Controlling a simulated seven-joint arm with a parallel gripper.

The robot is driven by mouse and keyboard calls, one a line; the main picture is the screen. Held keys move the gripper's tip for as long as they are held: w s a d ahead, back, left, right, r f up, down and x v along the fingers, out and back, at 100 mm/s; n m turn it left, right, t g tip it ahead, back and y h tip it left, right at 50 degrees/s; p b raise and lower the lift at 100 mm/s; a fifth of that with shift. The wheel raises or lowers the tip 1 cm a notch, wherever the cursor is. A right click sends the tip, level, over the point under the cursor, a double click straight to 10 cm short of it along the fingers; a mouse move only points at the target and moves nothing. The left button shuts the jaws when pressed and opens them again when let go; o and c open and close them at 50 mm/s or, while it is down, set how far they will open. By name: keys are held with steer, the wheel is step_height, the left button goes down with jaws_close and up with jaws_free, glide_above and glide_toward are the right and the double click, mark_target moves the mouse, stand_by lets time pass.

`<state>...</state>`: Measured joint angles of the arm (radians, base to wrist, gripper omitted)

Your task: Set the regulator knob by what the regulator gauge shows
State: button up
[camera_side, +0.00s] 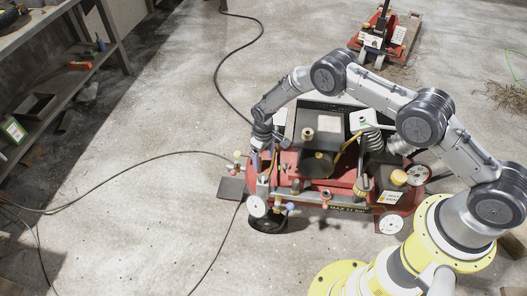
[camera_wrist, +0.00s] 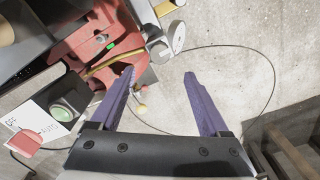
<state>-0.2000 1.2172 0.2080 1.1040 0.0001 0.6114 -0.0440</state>
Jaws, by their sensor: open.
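A red compressor-like machine (camera_side: 342,190) stands on the floor. A round white gauge (camera_side: 257,206) sits at its front left. I cannot tell which is the regulator gauge, and no reading is legible. A red knob (camera_side: 325,199) is at the front; I cannot tell if it is the regulator knob. My gripper (camera_wrist: 159,75) is open and empty, its purple fingers apart over the machine's edge. A gauge (camera_wrist: 178,37) shows at a steep angle beyond the fingertips.
A panel marked OFF and AUTO (camera_wrist: 36,121) with a red switch lies left in the wrist view. Black hoses (camera_side: 120,172) run over the floor. A shelf (camera_side: 60,75) stands at the left; a red jack (camera_side: 385,40) stands behind. Floor left of the machine is mostly free.

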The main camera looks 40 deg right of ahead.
steer(key=shift+r, duration=2)
